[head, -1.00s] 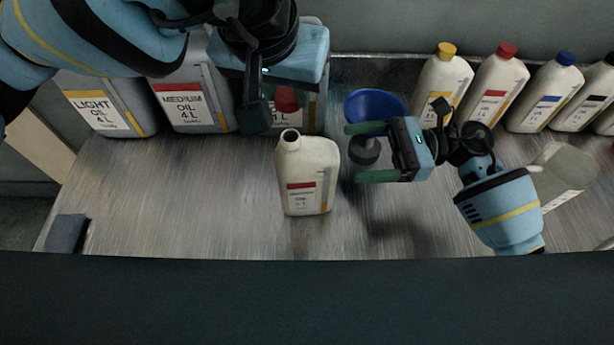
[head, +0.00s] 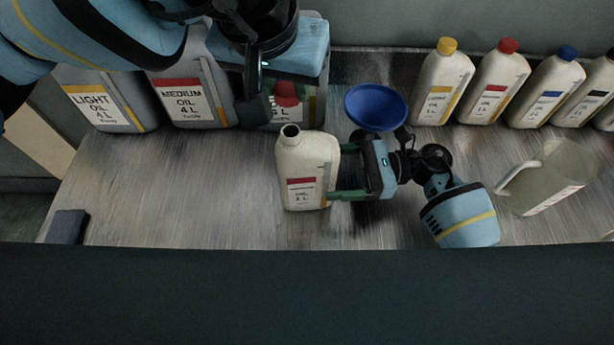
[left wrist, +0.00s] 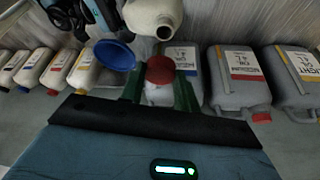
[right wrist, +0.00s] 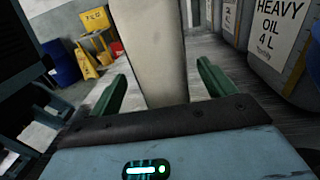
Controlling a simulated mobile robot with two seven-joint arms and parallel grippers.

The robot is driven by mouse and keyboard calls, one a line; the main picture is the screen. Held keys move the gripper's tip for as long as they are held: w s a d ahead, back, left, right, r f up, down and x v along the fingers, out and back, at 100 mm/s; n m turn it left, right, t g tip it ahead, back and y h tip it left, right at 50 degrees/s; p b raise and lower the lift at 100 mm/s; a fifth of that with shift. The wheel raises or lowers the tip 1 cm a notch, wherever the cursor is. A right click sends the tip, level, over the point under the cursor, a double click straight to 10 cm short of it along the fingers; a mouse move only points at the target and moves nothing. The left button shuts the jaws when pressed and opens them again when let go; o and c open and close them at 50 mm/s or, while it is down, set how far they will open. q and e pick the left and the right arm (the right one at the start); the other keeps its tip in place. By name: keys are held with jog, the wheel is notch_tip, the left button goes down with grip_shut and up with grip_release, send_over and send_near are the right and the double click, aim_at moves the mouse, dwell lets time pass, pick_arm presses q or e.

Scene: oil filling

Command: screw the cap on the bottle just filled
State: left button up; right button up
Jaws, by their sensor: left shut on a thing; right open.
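The white bottle (head: 308,170) with a red-banded label stands upright on the metal table, its dark mouth uncapped; it also shows in the left wrist view (left wrist: 150,14). My left gripper (head: 286,101) is shut on a red cap (head: 286,89), held behind and above the bottle and apart from its mouth. In the left wrist view the red cap (left wrist: 160,69) sits between the green fingers. My right gripper (head: 335,182) is open, its fingers reaching the bottle's right side. In the right wrist view the bottle (right wrist: 158,50) stands between the fingers, with gaps on both sides.
A blue funnel (head: 375,108) stands behind my right gripper. Large grey oil cans (head: 190,100) stand at the back left. Several capped white bottles (head: 492,90) line the back right. A translucent jug (head: 548,180) stands at the right.

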aim_at(321, 174)
jog(key=shift+s+a, duration=0.15)
jog(key=shift+a, duration=1.45)
jog(key=shift+c, duration=0.2)
jog(key=c, duration=1.4)
pick_arm(q)
jog(key=shift+f, duration=2.55)
